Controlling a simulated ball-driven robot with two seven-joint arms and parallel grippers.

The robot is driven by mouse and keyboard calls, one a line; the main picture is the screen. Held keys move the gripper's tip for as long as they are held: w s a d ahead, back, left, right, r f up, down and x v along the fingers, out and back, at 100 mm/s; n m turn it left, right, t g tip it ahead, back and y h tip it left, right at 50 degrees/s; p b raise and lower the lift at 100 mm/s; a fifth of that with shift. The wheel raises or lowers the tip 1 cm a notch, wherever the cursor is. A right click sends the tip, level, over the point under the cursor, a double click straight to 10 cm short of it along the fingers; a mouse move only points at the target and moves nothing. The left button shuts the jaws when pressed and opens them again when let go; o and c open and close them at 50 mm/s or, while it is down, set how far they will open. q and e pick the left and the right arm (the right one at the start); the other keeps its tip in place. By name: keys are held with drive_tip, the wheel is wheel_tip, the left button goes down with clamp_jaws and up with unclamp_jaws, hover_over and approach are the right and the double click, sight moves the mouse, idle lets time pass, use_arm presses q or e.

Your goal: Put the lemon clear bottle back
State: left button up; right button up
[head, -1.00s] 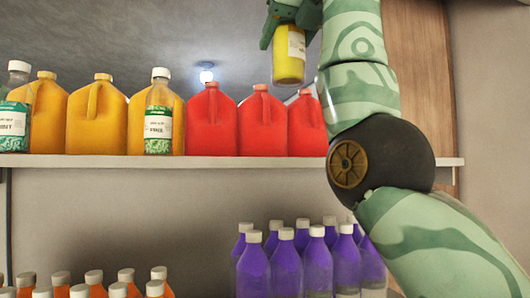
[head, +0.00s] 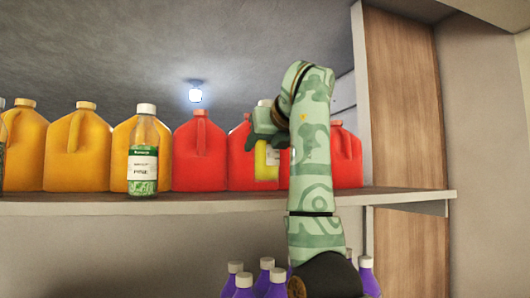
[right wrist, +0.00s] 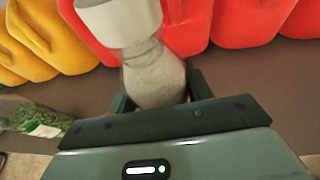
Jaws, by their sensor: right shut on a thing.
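The lemon clear bottle (head: 264,164) has yellow contents, a pale label and a white cap. It is upright in my right gripper (head: 264,128), in front of the red jugs at shelf height. I cannot tell whether its base touches the shelf (head: 90,206). In the right wrist view its white cap and clear shoulder (right wrist: 155,75) stick up between my fingers, which are shut around it. My right forearm hides part of the shelf and jugs to its right. My left gripper is not in view.
Red jugs (head: 200,155) stand behind the held bottle, and orange jugs (head: 75,155) further left. A clear bottle with green contents (head: 142,170) stands at the shelf front, left of the held bottle. Purple bottles (head: 245,288) stand below. A wooden side panel (head: 400,110) is at the right.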

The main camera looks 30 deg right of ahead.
sight(265, 158)
wheel_tip(265, 158, down, 2)
drive_tip(key=shift+s+f+p, duration=0.1)
drive_tip(key=shift+s+p, duration=0.05)
drive_tip(key=shift+p, duration=0.15)
drive_tip(key=shift+f, duration=0.25)
drive_tip(key=shift+w+d+f, duration=0.1)
drive_tip(key=shift+w+d, duration=0.05)
drive_tip(key=shift+w, duration=0.1)
drive_tip(key=shift+s+f, duration=0.1)
drive_tip(key=shift+s, duration=0.05)
drive_tip(key=o, duration=1.2)
drive_tip(key=shift+a, duration=0.2)
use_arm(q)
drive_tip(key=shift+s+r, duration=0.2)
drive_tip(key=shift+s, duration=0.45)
use_arm(e)
drive_tip(key=shift+d, duration=0.1)
